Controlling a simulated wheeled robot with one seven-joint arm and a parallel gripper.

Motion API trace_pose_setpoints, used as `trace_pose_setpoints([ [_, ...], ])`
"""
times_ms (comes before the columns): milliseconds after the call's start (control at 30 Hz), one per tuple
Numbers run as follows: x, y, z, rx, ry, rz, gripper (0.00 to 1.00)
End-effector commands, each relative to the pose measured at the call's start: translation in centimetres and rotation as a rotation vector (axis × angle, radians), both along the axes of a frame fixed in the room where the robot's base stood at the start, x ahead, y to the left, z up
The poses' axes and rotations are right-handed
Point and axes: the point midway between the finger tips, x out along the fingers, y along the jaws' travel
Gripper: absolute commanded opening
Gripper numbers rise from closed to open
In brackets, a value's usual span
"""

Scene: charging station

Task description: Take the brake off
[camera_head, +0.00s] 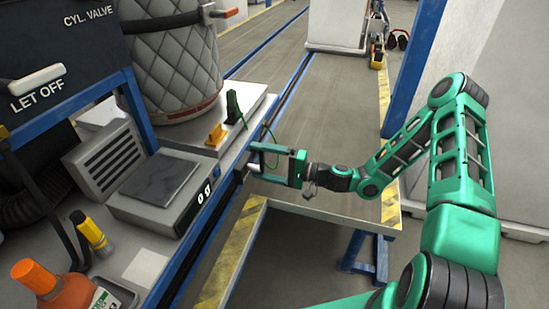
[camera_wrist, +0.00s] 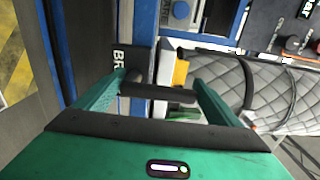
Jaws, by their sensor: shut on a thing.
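My gripper (camera_head: 253,160) reaches in from the right to the front edge of the workbench in the head view. In the wrist view my gripper (camera_wrist: 160,88) has its two green fingers on either side of a dark bar-shaped brake handle (camera_wrist: 155,91) and is shut on it. Behind the fingers is a dark plate with white letters starting "BR" (camera_wrist: 120,57); the rest of the word is hidden. In the head view the handle is mostly hidden by the fingers and the bench edge.
On the bench are a yellow block (camera_head: 216,135), a dark green upright thing (camera_head: 233,106), a scale reading 0 g (camera_head: 160,184), a quilted cylinder (camera_head: 178,70) and an orange bottle (camera_head: 55,287). A platform with yellow-black edging (camera_head: 232,256) lies below my arm.

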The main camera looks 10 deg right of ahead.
Motion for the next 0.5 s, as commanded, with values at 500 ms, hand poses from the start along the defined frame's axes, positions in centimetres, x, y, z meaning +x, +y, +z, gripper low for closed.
trace_pose_setpoints([
  [500,-0.1,1.4,-0.2,-0.022,-0.031,0.013,0.47],
])
